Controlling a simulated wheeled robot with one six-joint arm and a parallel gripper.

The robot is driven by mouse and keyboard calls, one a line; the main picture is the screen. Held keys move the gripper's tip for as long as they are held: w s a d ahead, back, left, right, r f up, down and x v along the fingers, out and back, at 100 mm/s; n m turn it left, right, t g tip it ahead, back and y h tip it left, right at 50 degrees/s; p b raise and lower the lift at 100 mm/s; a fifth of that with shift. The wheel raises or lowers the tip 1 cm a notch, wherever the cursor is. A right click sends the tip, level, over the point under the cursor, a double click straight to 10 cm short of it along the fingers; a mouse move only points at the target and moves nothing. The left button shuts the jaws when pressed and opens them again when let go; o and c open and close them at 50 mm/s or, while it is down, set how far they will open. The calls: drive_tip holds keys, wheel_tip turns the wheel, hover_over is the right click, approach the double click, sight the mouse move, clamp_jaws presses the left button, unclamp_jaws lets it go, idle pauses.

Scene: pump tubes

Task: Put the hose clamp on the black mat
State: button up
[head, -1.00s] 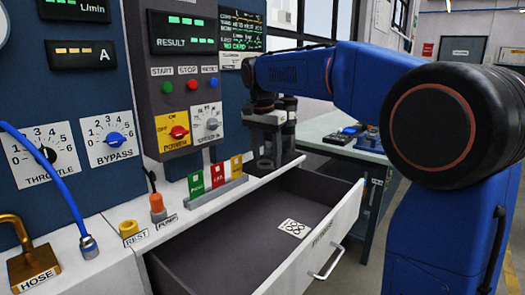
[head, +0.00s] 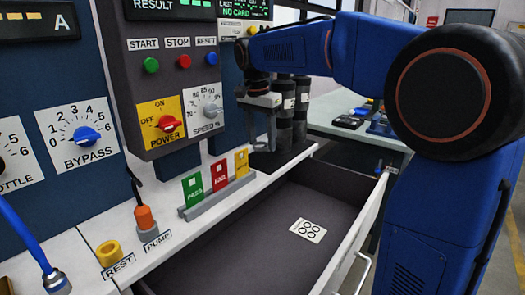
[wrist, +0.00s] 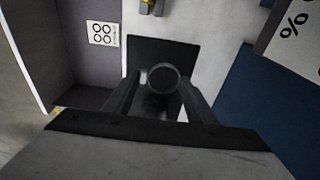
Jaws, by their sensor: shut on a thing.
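My gripper (head: 262,144) is shut on the hose clamp (wrist: 176,71), a thin metal ring. In the wrist view the ring stands between my two dark fingers (wrist: 161,82). The black mat (wrist: 146,49) is a dark square on the light bench top, and the clamp appears over it in that view. In the head view part of the mat (head: 290,157) shows beside and below my fingers. I cannot tell whether the clamp touches the mat.
An open drawer (head: 262,235) holding a white card with circles (head: 308,230) is in front. The control panel (head: 172,75) rises behind the bench.

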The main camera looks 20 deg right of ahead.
sight(261, 146)
drive_tip(key=shift+f, duration=2.05)
drive_tip(key=shift+f, duration=0.15)
drive_tip(key=o, duration=1)
drive_tip(key=shift+o, duration=0.2)
drive_tip(key=r, duration=0.8)
drive_tip(key=s+a+r, duration=0.1)
drive_tip(key=r, duration=0.2)
drive_tip(key=shift+r, duration=0.4)
drive_tip(key=shift+a+r, duration=0.1)
drive_tip(key=shift+r, duration=0.1)
drive_tip(key=shift+s, duration=0.1)
